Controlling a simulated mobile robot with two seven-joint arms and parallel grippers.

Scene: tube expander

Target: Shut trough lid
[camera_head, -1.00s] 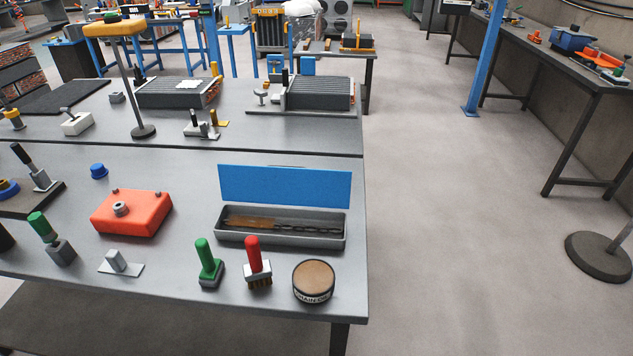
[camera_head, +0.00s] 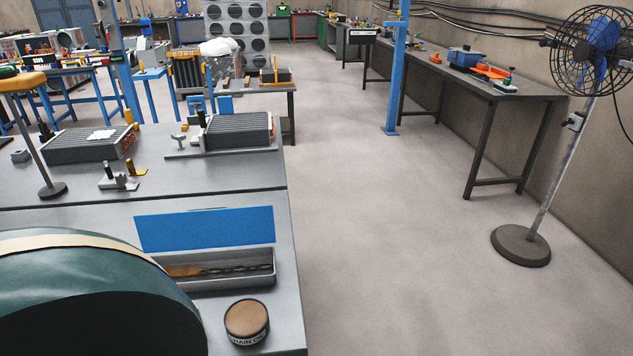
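The trough (camera_head: 235,280) is a long grey open box near the right edge of the near table. Its flat blue lid (camera_head: 205,229) stands raised along the back side, so the trough is open. A tool with a brown handle and a dark twisted shaft (camera_head: 230,269) lies inside it. The trough's left end is partly hidden by a large dark green rounded form close to the camera. Neither gripper's fingers show in this view.
A round tin with a brown top (camera_head: 246,318) stands on the table in front of the trough. Finned grey blocks (camera_head: 238,131) sit on the table behind. Open floor (camera_head: 390,240) lies to the right, with a standing fan (camera_head: 522,245) beyond it.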

